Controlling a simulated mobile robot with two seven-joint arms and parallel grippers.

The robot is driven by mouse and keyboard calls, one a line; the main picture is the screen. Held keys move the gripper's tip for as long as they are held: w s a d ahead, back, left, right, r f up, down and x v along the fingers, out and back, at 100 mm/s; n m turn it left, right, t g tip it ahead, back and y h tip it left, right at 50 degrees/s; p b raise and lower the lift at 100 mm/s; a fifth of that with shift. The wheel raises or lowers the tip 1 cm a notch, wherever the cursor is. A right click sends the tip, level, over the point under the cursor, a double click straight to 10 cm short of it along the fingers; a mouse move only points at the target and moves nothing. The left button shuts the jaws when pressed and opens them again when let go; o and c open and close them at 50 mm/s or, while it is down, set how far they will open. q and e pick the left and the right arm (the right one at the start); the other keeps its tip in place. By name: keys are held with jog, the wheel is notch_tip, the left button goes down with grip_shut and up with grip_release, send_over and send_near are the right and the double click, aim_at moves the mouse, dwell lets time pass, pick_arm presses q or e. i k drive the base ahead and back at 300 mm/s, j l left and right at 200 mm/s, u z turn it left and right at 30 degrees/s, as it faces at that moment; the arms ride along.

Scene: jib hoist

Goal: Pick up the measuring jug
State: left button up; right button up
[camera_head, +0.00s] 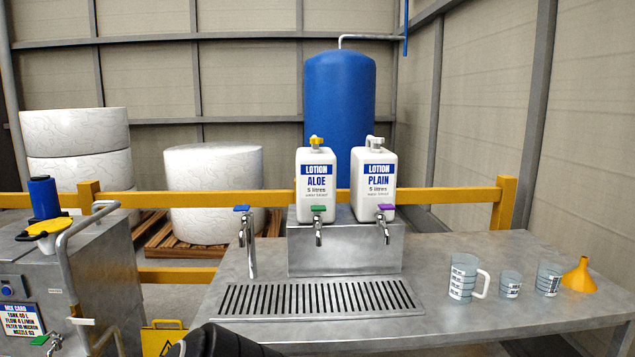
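The measuring jug (463,278) stands upright on the right part of the grey metal table (455,318). A dark rounded part, probably of my arm, shows at the bottom edge left of centre, well away from the jug. No gripper fingers are visible.
A yellow funnel (579,275) stands right of the cups. Left of the jug are a slotted drain grate (318,299), a tap with a blue handle (247,240), and two lotion containers (316,185) (373,186) with taps on a metal stand (345,255). The table front before the jug is clear.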

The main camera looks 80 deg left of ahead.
aim_at(464, 269)
jog(key=u, duration=2.3)
